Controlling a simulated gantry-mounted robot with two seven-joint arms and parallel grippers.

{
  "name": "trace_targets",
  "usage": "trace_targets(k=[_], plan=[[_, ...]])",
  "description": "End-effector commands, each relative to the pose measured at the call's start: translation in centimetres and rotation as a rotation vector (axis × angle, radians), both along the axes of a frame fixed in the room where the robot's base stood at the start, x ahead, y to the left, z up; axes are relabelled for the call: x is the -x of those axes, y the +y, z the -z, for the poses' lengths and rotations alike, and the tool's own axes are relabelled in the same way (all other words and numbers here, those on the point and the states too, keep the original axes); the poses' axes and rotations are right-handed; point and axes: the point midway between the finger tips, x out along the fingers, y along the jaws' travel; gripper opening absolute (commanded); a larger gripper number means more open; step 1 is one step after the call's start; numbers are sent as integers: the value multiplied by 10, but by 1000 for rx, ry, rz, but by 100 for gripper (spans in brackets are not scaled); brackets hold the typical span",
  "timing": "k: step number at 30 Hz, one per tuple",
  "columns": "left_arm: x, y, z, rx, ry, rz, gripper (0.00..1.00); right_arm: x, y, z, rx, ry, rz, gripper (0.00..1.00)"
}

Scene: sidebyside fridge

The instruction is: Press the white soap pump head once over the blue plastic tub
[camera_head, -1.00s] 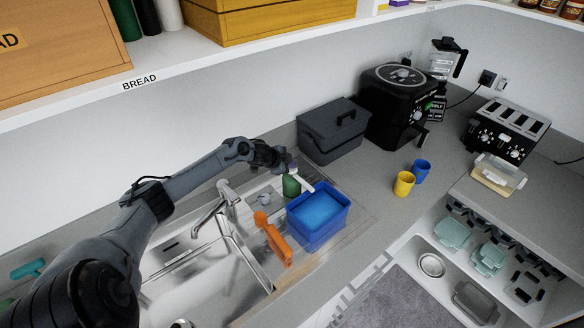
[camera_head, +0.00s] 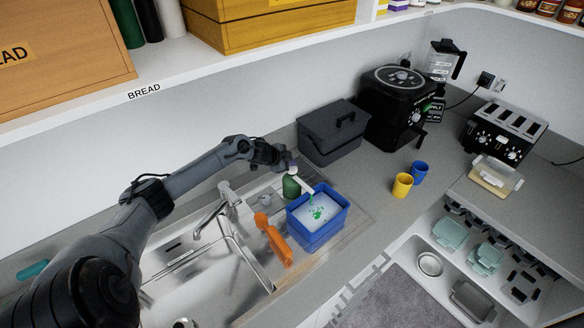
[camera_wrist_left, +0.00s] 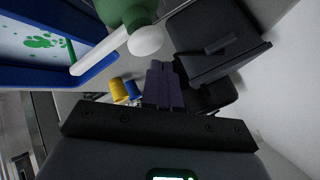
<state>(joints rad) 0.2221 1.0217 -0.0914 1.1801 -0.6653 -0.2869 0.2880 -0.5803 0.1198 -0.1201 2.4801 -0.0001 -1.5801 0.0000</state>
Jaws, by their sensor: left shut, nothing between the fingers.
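The green soap bottle (camera_head: 291,186) stands behind the blue plastic tub (camera_head: 318,233). Its white pump head (camera_head: 301,181) has a long spout reaching over the tub's rim. Green soap (camera_head: 311,198) hangs below the spout, and green spots lie on the whitish contents of the tub. My left gripper (camera_head: 289,165) is shut and empty, right at the top of the pump. In the left wrist view, the shut fingertips (camera_wrist_left: 162,67) are close to the white pump head (camera_wrist_left: 146,40); I cannot tell whether they touch it. My right gripper is not in view.
A dark grey bin (camera_head: 332,135) stands behind the tub. Yellow (camera_head: 402,186) and blue (camera_head: 420,172) cups stand to the right. The counter between tub and cups is clear.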

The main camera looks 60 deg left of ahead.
Motion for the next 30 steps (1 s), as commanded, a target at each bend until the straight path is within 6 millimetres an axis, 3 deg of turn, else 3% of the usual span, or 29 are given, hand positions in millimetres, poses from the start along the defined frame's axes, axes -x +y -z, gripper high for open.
trace_targets(k=[11,24,30], plan=[[0,0,-5,0,-1,0,0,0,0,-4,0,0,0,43],[0,0,-45,0,-1,0,0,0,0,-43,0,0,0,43],[0,0,-51,0,0,0,0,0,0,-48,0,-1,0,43]])
